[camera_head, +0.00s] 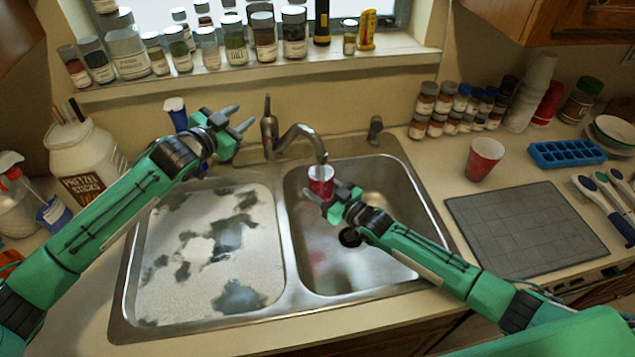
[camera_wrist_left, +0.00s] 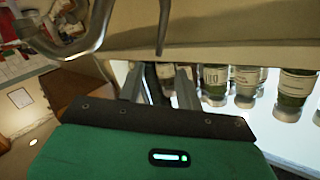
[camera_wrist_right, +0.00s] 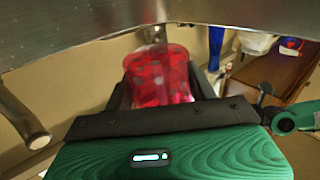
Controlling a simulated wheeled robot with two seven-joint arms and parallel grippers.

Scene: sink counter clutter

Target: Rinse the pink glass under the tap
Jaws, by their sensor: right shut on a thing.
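The pink glass (camera_head: 320,183), red-pink and see-through, is held by my right gripper (camera_head: 333,197) over the right sink basin, just under the spout end. It also shows between the fingers in the right wrist view (camera_wrist_right: 160,78). The metal tap (camera_head: 302,132) stands behind the sink with its spout over the right basin. I cannot make out running water. The tap's upright lever (camera_head: 267,107) is at the left of the spout. My left gripper (camera_head: 238,121) is open and empty, left of the lever and apart from it. The spout also shows in the left wrist view (camera_wrist_left: 98,28).
The left basin (camera_head: 205,245) holds patchy foam. A red cup (camera_head: 484,158), a blue ice tray (camera_head: 567,153) and a grey mat (camera_head: 524,228) lie right of the sink. Jars (camera_head: 263,38) line the windowsill.

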